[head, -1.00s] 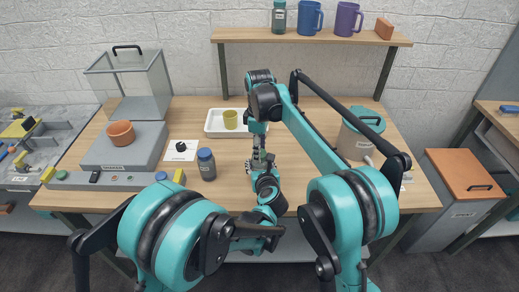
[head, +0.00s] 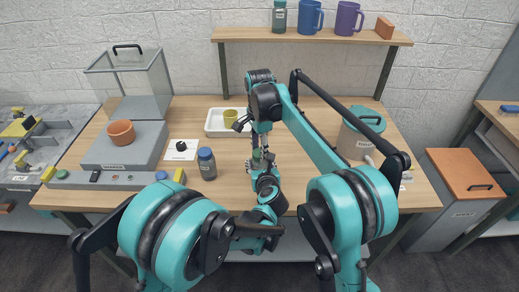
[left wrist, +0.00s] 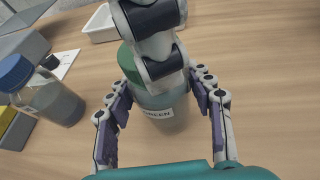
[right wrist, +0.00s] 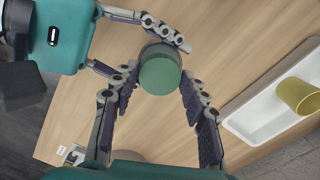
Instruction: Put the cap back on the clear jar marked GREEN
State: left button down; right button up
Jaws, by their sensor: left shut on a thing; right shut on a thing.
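The clear jar marked GREEN (left wrist: 162,118) stands upright on the table in the left wrist view, label facing that camera. My left gripper (left wrist: 160,95) is shut around its body from both sides. The green cap (right wrist: 160,74) shows from above in the right wrist view, between the fingers of my right gripper (right wrist: 160,82), which is shut on it. The cap is at the jar's top, and its green edge also shows in the left wrist view (left wrist: 127,62). My right gripper hides much of the rim there; I cannot tell how tightly the cap is seated.
A blue-capped jar (head: 206,163) stands left of the grippers. Behind is a white tray (head: 215,128) with a yellow cup (head: 231,117). A large lidded canister (head: 355,143) stands at right.

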jog(key=m, duration=0.4)
jog(key=shift+m, duration=0.4)
jog(key=m, duration=0.4)
jog(key=shift+m, duration=0.4)
jog(key=m, duration=0.7)
jog(key=o, duration=0.7)
jog(key=shift+o, duration=0.2)
jog(key=shift+r, duration=2.25)
